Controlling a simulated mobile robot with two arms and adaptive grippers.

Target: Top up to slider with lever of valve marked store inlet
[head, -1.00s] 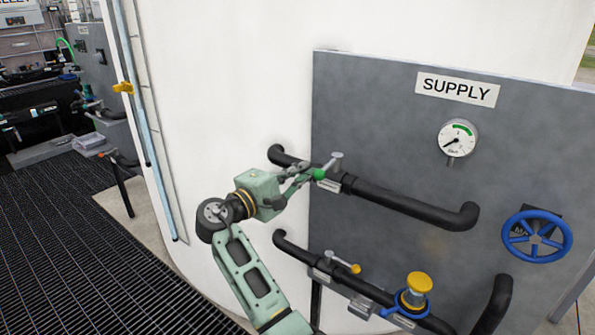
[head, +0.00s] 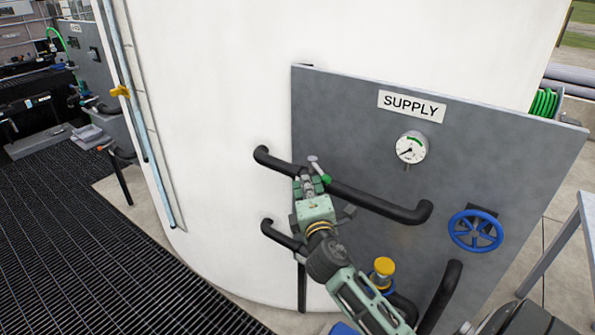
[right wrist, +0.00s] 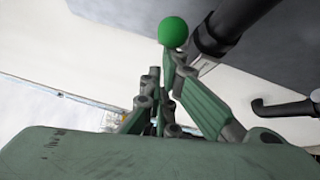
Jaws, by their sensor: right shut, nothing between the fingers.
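The lever's green ball knob (head: 326,179) is beside a pale metal stem (head: 314,163) on the upper black pipe (head: 375,202). The valve's label is hidden or unreadable. My right gripper (head: 309,184) is shut and empty, at the pipe just left of the knob. In the right wrist view the green knob (right wrist: 173,32) is just beyond the fingertips (right wrist: 165,75); whether they touch it I cannot tell. A yellow slider (head: 120,91) sits on the pale blue upright tube (head: 138,118) on the white tank. The liquid level is not clear. My left gripper is not in view.
The grey panel (head: 480,150) marked SUPPLY carries a dial gauge (head: 411,148) and a blue handwheel (head: 475,231). A yellow-capped fitting (head: 383,267) and lower pipe (head: 282,235) are close to my right arm. Dark grating (head: 90,240) lies clear at left.

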